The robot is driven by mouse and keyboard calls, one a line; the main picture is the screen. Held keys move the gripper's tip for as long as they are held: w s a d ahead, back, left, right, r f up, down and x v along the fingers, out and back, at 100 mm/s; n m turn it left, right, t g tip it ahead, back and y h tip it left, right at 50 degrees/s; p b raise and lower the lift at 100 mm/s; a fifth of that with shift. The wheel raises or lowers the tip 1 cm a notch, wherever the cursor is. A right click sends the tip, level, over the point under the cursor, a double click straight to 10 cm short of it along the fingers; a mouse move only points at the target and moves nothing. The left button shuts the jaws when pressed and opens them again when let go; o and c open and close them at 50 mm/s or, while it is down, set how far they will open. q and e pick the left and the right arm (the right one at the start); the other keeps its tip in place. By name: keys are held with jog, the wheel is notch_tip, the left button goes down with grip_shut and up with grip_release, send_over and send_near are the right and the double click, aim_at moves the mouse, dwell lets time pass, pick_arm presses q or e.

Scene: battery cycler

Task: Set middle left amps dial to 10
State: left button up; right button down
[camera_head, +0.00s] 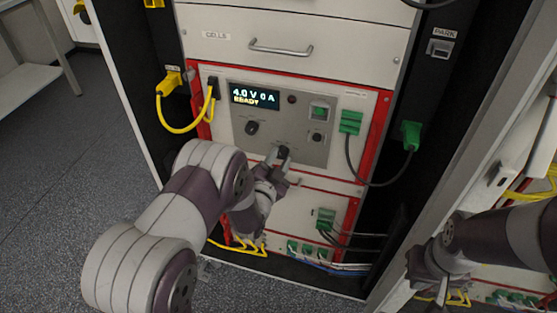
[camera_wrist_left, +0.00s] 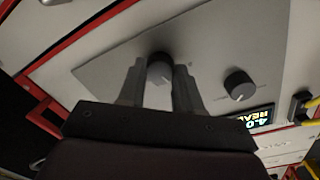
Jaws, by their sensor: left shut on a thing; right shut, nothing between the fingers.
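The cycler's grey panel (camera_head: 305,117) has a display (camera_head: 254,96) reading 4.0 V 0 A, READY. A dark dial (camera_head: 283,152) at the panel's lower middle is held by my left gripper (camera_head: 278,172). In the left wrist view this grey dial (camera_wrist_left: 159,70) sits between the two fingers of my left gripper (camera_wrist_left: 159,85), which is shut on it. The dial's label is hidden or too small to read. Another black dial (camera_head: 251,127) is free below the display and also shows in the left wrist view (camera_wrist_left: 239,84). My right gripper (camera_head: 428,280) is shut and empty at the lower right.
A green plug (camera_head: 350,122) with a black cable and a yellow cable (camera_head: 181,128) flank the panel. A drawer handle (camera_head: 281,48) sticks out above.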

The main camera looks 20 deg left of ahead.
pick_arm(q)
jog(key=o, duration=1)
jog(key=shift+o, duration=0.2)
jog(key=shift+s, duration=0.15)
jog(key=s+p, duration=0.1)
jog(key=s, duration=1.1)
jog(key=shift+s+a+r, duration=0.2)
jog(key=shift+s+a, duration=0.05)
jog(key=shift+a, duration=0.2)
